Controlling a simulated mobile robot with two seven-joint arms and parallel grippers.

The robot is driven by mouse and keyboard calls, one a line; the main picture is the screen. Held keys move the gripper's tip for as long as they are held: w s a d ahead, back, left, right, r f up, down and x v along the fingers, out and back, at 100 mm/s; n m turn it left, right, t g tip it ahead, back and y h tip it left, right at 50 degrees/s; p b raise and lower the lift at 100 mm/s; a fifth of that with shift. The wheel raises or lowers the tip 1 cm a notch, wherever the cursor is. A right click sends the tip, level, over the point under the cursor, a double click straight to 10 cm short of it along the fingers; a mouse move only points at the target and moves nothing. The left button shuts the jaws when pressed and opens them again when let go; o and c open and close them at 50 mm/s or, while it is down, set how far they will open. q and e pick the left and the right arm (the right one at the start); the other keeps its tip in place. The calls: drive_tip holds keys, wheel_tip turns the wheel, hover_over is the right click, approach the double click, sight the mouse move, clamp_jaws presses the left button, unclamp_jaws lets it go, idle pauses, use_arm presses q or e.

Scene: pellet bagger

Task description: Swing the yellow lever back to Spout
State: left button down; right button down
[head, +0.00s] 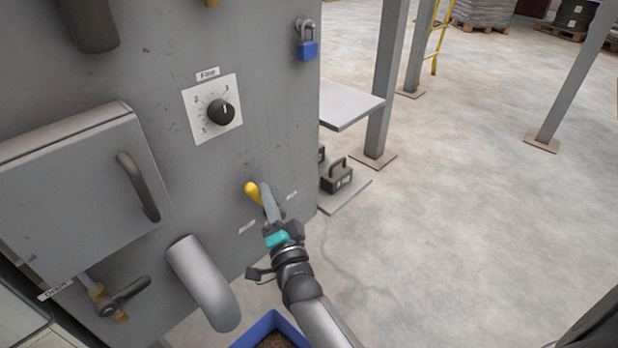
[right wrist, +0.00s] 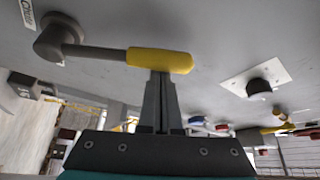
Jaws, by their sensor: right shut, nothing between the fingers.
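The yellow lever (head: 252,191) is on the grey machine front, its yellow end showing just left of my right gripper's tips. In the right wrist view the yellow grip (right wrist: 160,61) sits on a dark arm running left to a round pivot (right wrist: 60,36). My right gripper (head: 265,190) is shut and empty. In the right wrist view its closed fingertips (right wrist: 160,76) meet the edge of the yellow grip; whether they press on it I cannot tell. The pivot is hidden in the head view. My left gripper is not in view.
Small labels (head: 247,227) flank the lever, too small to read in the head view. A grey curved pipe (head: 205,285) juts out at lower left, above a blue bin (head: 262,328). A numbered dial (head: 220,110) is above. Open floor (head: 470,200) lies right.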

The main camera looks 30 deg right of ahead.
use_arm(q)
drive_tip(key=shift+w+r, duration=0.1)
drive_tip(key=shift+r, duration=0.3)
use_arm(e)
drive_tip(key=shift+s+a+f+n, duration=0.1)
drive_tip(key=shift+a+f+n, duration=0.05)
drive_tip(key=shift+a+n, duration=0.2)
